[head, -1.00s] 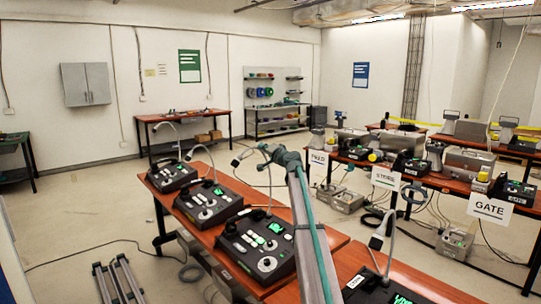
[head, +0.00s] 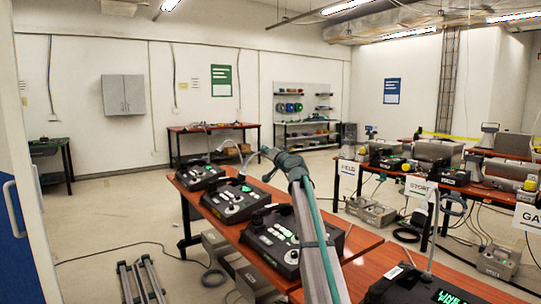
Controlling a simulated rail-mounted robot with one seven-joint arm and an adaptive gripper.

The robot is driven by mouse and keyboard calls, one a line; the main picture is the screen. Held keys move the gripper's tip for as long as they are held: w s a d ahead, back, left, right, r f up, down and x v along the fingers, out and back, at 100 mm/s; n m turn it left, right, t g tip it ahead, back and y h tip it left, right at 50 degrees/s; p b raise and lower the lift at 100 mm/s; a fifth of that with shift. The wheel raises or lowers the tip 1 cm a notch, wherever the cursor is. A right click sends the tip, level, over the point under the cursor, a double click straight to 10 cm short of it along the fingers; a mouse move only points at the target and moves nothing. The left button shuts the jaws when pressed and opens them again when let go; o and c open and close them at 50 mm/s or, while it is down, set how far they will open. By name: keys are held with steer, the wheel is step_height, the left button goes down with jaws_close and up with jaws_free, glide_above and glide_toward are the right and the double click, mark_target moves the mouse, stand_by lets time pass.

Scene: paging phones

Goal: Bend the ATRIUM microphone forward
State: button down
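Several dark paging consoles stand in a row on a red-brown bench: a far one (head: 200,177), a middle one (head: 236,201), a nearer one (head: 290,238) and a front one (head: 440,291) at the bottom edge. Thin grey gooseneck microphones rise from them; one arches above the far consoles (head: 228,145), and another stands at the front console (head: 432,240). I cannot read which console is ATRIUM. My grey and teal arm reaches up from the bottom over the bench. My gripper (head: 268,154) is at its far end, small, near the goosenecks; its fingers are not clear.
Another bench with signs, including STORE (head: 420,187) and GATE (head: 527,217), stands at right with metal cases and cables. Cables and grey boxes lie on the floor. Metal rails (head: 140,281) lie at lower left. The floor left of the bench is largely open.

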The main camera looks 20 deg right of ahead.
steer(key=shift+s+a+f, duration=0.15)
steer(key=shift+a+f, duration=0.25)
steer(key=shift+f, duration=0.2)
step_height(320, 180, up, 4)
steer(key=w+d, duration=0.2)
steer(key=r+v, duration=0.1)
steer(key=v, duration=0.9)
steer(key=shift+s+d+f+b, duration=0.2)
steer(key=shift+f+b, duration=0.1)
steer(key=shift+f, duration=0.1)
